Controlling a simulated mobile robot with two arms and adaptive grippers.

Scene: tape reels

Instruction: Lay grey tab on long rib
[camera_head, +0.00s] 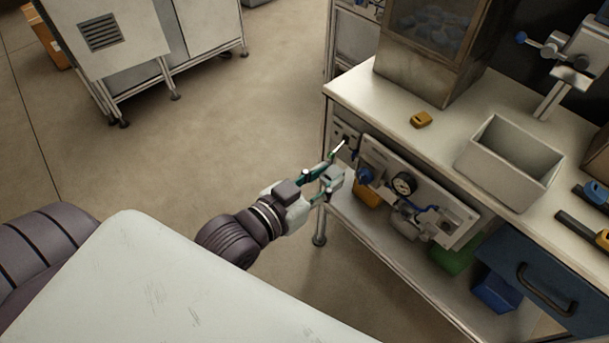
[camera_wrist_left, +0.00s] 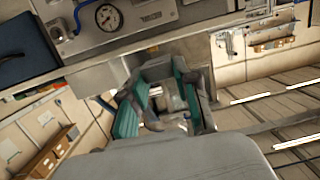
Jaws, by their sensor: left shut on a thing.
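My left gripper (camera_head: 326,178) is in front of the left end of the workbench, just below the bench top's edge. In the left wrist view its teal-padded fingers (camera_wrist_left: 168,103) are shut on a small grey piece (camera_wrist_left: 165,97), mostly hidden by the fingers. This may be the grey tab, but its shape cannot be told. In the head view a thin pale part shows near the upper fingertip. I cannot pick out the long rib in either view. My right gripper is not in view.
A gauge panel (camera_head: 420,199) fills the bench front right of the gripper. A blue drawer (camera_head: 540,290) is at lower right.

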